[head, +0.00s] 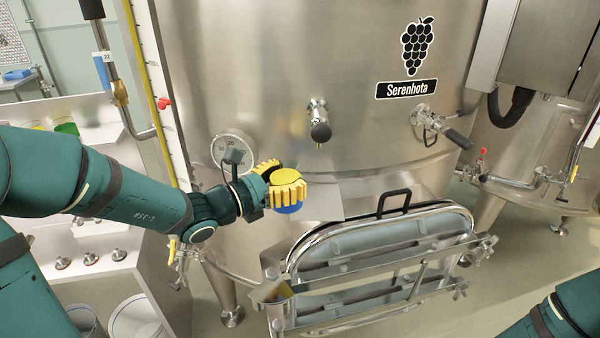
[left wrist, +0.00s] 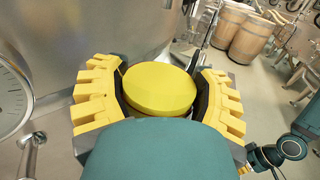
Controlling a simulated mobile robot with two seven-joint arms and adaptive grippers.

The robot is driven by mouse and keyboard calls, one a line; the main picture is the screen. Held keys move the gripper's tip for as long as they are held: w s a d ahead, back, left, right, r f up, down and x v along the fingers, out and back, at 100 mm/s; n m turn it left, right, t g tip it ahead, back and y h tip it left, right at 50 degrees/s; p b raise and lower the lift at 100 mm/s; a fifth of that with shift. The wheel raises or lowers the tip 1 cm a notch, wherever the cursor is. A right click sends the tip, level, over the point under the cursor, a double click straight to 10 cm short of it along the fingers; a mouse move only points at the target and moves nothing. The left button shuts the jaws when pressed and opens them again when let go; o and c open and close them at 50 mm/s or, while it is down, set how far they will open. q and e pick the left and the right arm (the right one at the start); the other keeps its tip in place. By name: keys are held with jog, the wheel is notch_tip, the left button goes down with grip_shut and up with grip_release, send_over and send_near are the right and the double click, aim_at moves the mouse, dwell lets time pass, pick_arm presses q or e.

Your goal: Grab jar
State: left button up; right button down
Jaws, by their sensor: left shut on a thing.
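The jar has a round yellow lid, which shows from above in the left wrist view (left wrist: 160,88). In the head view a blue part of the jar (head: 288,209) shows below the fingers. My left gripper (head: 280,184) has yellow ridged fingers closed on both sides of the jar, holding it in the air in front of the large steel vat. The fingers hide most of the jar's side. Only part of my right arm shows at the lower right of the head view; its gripper is out of the picture.
The steel vat (head: 370,160) has a gauge (head: 233,150), a tap (head: 319,125) and a handled valve (head: 436,125). An oval hatch (head: 380,240) with metal bars juts out below the jar. White shelving stands at left. Wooden barrels (left wrist: 258,40) stand in the background.

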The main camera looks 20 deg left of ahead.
aim_at(272, 184)
pick_arm(q)
jog(key=shift+v, duration=4.25)
jog(key=shift+s+a, duration=0.35)
jog(key=shift+s, duration=0.15)
